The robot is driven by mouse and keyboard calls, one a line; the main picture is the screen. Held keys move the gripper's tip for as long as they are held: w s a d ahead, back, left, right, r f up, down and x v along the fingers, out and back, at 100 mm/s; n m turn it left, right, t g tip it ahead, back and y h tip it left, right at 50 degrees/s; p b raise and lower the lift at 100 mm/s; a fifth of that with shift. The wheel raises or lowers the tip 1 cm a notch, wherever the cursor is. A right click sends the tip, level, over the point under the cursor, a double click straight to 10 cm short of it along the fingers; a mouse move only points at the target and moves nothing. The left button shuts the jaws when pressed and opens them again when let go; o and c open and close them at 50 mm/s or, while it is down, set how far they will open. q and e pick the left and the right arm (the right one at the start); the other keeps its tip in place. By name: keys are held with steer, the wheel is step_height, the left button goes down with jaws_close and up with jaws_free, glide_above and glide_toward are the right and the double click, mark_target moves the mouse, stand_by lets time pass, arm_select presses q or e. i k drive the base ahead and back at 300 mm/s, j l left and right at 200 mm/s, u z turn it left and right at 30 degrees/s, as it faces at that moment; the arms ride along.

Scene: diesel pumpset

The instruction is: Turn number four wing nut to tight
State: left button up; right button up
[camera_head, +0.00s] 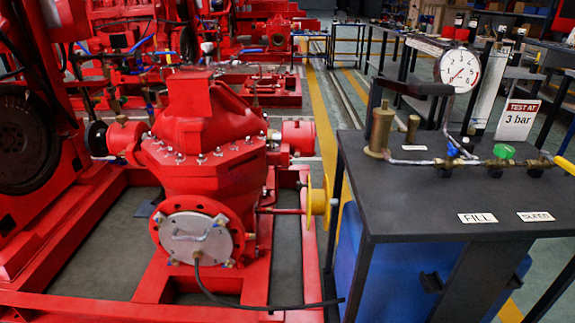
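A round grey cover plate (188,246) with a handle sits on the red flange (160,205) at the front of the red pump (205,150). Small brass-coloured wing nuts sit around the plate's rim, one at the upper right (221,220) and one at the lower left (173,262). Another wing nut is at the lower right (229,263). No numbers are legible, so I cannot tell which is number four or how tight any is. Neither of my grippers is in view.
A black hose (225,303) runs from the cover plate toward a black test bench (440,195) at right. The bench carries a gauge (460,69), valves and a "TEST AT 3 bar" sign (517,119). A yellow handwheel (318,203) stands between pump and bench. Red base rails (150,285) surround the pump.

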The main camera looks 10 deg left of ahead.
mark_target(159, 220)
steer(key=u, duration=1.35)
